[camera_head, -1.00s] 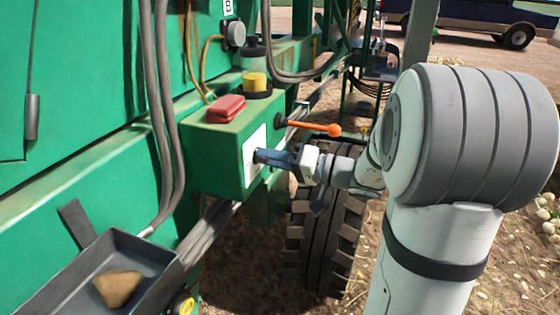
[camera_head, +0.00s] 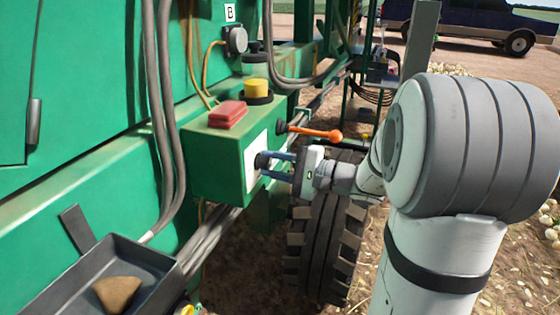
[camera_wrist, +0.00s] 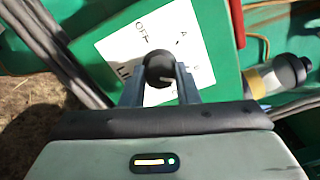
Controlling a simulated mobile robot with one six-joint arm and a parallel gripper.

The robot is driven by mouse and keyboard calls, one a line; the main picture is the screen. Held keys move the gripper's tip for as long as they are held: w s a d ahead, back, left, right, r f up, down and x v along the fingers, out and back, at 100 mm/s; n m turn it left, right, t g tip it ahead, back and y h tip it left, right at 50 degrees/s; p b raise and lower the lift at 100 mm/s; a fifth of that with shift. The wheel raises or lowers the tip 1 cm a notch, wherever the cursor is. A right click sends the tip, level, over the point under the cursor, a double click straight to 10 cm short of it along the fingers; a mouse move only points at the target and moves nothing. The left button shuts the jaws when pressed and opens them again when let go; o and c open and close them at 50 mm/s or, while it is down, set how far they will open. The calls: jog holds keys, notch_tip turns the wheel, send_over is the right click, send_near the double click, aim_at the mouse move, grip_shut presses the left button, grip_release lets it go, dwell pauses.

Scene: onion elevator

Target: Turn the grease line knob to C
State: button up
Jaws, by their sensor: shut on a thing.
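The dark round knob (camera_wrist: 159,69) stands on a white label plate (camera_wrist: 116,47) on the side of a green box. It also shows in the head view (camera_head: 262,160). My gripper (camera_head: 272,165) is shut on the knob, with one blue-grey finger on each side. A pale line shows on the knob's face in the wrist view, towards the lower right. OFF and A are readable on the plate. A small mark to the right is too faint to read, and my fingers and palm hide the plate's lower part.
An orange-tipped lever (camera_head: 320,134) sticks out just above my gripper. A red block (camera_head: 227,114) and a yellow-and-black jar (camera_head: 257,88) are on and behind the green box (camera_head: 216,157). A large tyre (camera_head: 329,240) is below my gripper.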

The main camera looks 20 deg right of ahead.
jog(key=m+p, duration=0.1)
jog(key=m, duration=0.1)
jog(key=m+p, duration=0.2)
jog(key=m, duration=0.1)
jog(key=shift+a+r, duration=0.1)
jog(key=shift+r, duration=0.1)
jog(key=m+p, duration=0.4)
jog(key=m, duration=0.1)
jog(key=shift+f, duration=0.1)
jog(key=shift+m+p, duration=0.35)
jog(key=shift+m, duration=0.15)
jog(key=o, duration=0.9)
jog(key=shift+a, duration=0.1)
jog(key=shift+o, duration=0.4)
jog(key=shift+f, duration=0.1)
